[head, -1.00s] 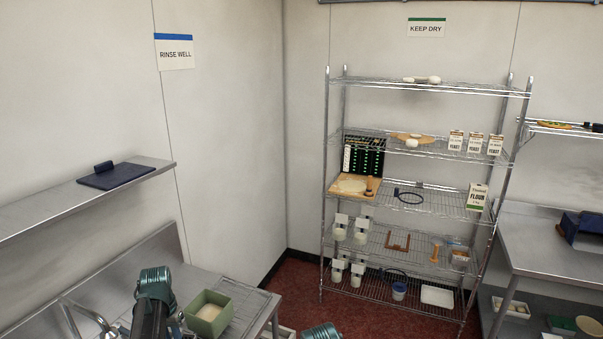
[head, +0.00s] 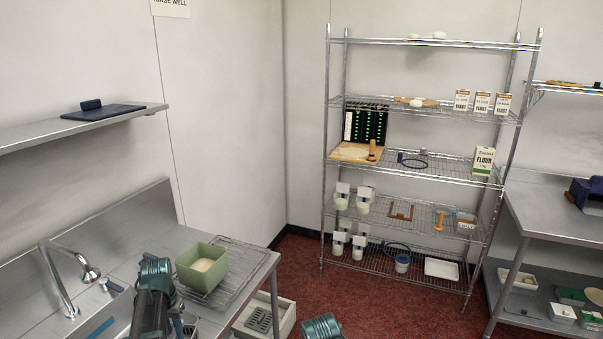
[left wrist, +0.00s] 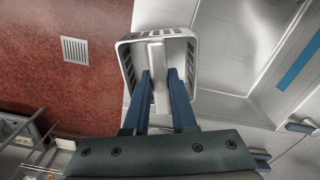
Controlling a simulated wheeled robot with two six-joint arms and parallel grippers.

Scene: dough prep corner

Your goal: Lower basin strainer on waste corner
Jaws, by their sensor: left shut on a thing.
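A pale, square basin strainer (left wrist: 184,50) with slotted sides and a middle bar shows in the left wrist view. My left gripper (left wrist: 159,74) has its two blue fingers shut on that middle bar. The strainer hangs in front of the fingers, with steel surface and red floor behind it. In the head view my left arm hides most of the grip. A pale low box with a grey grate (head: 262,320) stands on the floor beside the steel counter; I cannot tell whether it is the waste corner. Only a teal part of my right arm shows at the bottom edge.
A green tub (head: 202,268) stands on a wire rack (head: 236,262) at the counter's right end. A faucet (head: 62,280) rises over the sink on the left. A wire shelf unit (head: 420,162) stands at the back. The wrist view shows a floor drain (left wrist: 75,50).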

